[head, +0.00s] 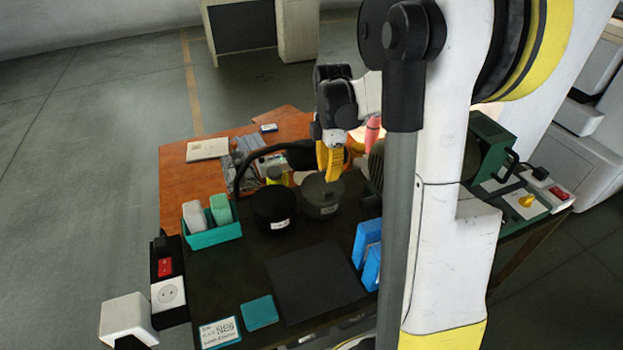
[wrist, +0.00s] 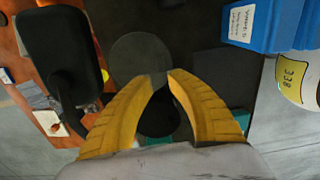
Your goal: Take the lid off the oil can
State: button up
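Two dark round pots stand on the bench in the head view. One is black (head: 275,211) with a white label. The other, grey-green and also labelled (head: 322,204), stands just to its right; I cannot read which is the oil can. My gripper (head: 332,178) points down at the top of the grey-green pot. In the wrist view, the yellow fingertips (wrist: 161,79) are close together with a narrow gap, near the edge of a grey-green round top (wrist: 138,56). I cannot tell whether they hold a knob. The black pot (wrist: 158,122) shows between the fingers.
A teal tray (head: 212,234) with two blocks stands left. Blue boxes (head: 367,240) stand front right. A dark mat (head: 314,281) lies in front of the pots. A black curved-arm object (head: 262,153) and a yellow-capped bottle (head: 276,175) are behind.

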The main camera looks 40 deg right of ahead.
aim_at(329, 191)
notch_tip(329, 191, down, 3)
jog(key=shift+s+r, duration=0.15)
jog(key=shift+r, duration=0.05)
jog(key=f, duration=0.2)
jog(key=f+b, duration=0.1)
jog(key=f, duration=0.2)
jog(key=shift+d+f, duration=0.2)
jog(key=shift+f, duration=0.1)
grip_shut()
